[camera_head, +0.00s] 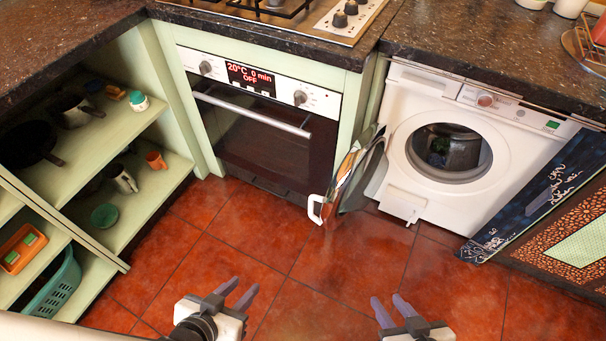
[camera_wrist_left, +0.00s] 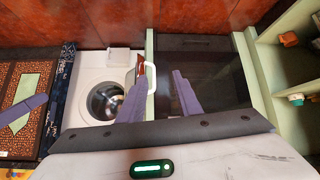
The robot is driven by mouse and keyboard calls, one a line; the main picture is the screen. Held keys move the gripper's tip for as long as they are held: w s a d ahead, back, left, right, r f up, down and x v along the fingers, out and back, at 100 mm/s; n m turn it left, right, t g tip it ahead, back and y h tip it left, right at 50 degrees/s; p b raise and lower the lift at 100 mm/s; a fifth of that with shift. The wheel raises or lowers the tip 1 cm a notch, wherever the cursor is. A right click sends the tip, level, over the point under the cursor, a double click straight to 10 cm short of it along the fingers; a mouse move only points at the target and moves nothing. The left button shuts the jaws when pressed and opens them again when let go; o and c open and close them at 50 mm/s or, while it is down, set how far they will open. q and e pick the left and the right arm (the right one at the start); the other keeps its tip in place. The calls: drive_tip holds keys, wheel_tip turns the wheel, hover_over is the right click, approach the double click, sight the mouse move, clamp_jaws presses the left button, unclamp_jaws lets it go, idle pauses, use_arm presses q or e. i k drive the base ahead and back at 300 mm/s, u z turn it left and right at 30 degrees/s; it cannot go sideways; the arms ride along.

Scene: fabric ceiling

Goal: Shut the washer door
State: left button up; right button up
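The white washer (camera_head: 405,110) stands under the counter at the right. Its round door (camera_head: 352,170) is swung wide open to the left, with a white handle (camera_head: 316,209) at its free edge, in front of the oven's right side. Dark laundry (camera_head: 440,146) shows inside the drum opening. The left wrist view shows the washer (camera_wrist_left: 85,75) and the door handle (camera_wrist_left: 151,78) beyond my left fingers. My left gripper (camera_head: 246,284) is open and empty, apart from the door, nearer the bottom edge. My right gripper (camera_head: 386,299) is open and empty, below and right of the door.
An oven (camera_head: 265,140) with a bar handle is left of the washer. Open shelves (camera_head: 130,200) with cups and a teal basket (camera_head: 55,285) stand at the left. A dark blue panel (camera_head: 540,190) leans out right of the washer. The red tiled floor (camera_head: 330,265) between is clear.

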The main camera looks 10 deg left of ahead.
sight(379, 135)
drive_tip(key=u, duration=1.55)
drive_tip(key=i, duration=1.75)
drive_tip(key=z, duration=3.25)
